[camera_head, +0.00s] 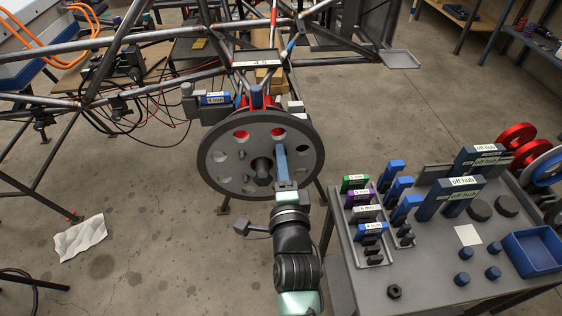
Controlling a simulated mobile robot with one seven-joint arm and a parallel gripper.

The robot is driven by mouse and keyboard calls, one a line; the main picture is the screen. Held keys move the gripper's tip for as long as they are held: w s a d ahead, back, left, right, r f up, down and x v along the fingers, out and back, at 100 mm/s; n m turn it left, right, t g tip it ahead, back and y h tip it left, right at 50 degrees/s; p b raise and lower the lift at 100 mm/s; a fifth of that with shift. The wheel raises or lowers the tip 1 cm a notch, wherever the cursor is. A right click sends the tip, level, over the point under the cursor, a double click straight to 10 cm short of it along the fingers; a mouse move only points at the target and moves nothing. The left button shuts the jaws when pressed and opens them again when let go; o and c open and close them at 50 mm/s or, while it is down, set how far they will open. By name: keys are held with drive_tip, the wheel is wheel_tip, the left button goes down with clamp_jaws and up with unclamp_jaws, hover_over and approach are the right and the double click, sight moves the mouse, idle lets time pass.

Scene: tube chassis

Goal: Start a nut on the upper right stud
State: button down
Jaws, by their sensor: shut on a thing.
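A grey round hub disc (232,176) with a ring of holes stands upright on the tube chassis. A dark centre piece (262,172) sticks out of its middle. My gripper (284,182) is in front of the disc's right half, shut on a slim blue upright piece (281,160). The blue piece's upper end overlaps the disc just below its upper right hole (278,133). I cannot tell whether it touches the disc. No stud or nut can be made out at the gripper; that spot is partly hidden. A dark hex nut (394,291) lies on the right table's near edge.
The grey table (440,270) at right holds labelled racks, several blue upright pieces (399,189), blue "off hub" blocks (461,196), and an open blue bin (533,251). Chassis tubes (150,105) surround the disc at left and above.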

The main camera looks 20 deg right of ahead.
drive_tip(key=c, duration=0.5)
unclamp_jaws()
drive_tip(key=shift+c, duration=0.2)
drive_tip(key=p+v, duration=0.1)
drive_tip(key=v, duration=1.2)
